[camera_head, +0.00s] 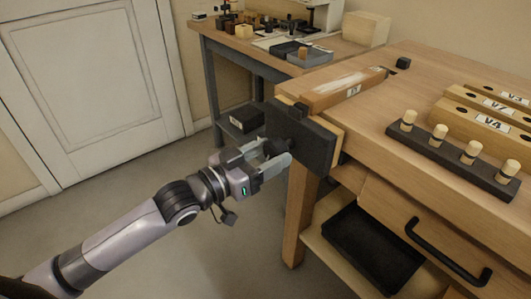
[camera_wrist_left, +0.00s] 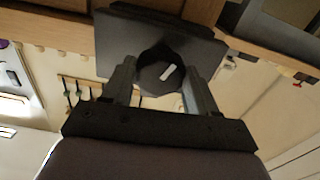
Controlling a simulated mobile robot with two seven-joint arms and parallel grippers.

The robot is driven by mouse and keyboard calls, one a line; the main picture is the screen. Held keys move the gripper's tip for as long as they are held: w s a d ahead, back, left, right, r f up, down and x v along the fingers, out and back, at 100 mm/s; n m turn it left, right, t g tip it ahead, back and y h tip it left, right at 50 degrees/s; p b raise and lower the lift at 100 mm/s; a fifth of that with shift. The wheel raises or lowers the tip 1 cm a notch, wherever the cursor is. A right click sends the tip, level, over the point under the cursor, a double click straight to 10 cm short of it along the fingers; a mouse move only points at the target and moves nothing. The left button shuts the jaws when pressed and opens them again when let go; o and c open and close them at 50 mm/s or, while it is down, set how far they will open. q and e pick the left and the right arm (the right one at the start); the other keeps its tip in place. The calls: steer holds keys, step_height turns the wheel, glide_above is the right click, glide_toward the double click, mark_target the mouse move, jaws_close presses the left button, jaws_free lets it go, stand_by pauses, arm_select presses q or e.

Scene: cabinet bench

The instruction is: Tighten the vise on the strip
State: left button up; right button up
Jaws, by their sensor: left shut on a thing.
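The vise (camera_head: 312,150) is at the near left corner of the wooden bench, with a dark front jaw plate and pale wood behind it. A wooden strip (camera_head: 338,90) with a whitish top and a label lies at the bench edge just behind the plate; how tightly the jaw meets it I cannot tell. My left gripper (camera_head: 272,152) is shut on the dark vise knob, one finger on each side. In the left wrist view the faceted knob (camera_wrist_left: 158,72) with a pale mark sits between the fingers (camera_wrist_left: 160,88), in front of the plate. My right gripper is out of view.
A dark rack (camera_head: 450,165) with several pale pegs and labelled wooden blocks (camera_head: 490,108) stand on the bench. Below are a drawer with a black handle (camera_head: 445,255) and a dark tray (camera_head: 372,250). A second table (camera_head: 265,55) stands behind. The floor left of the bench is clear.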

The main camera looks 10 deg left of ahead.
arm_select(q)
steer(key=shift+m, duration=0.3)
steer(key=shift+p, duration=0.3)
steer(key=shift+m, duration=0.3)
steer(key=shift+p, duration=0.4)
steer(key=shift+m, duration=0.3)
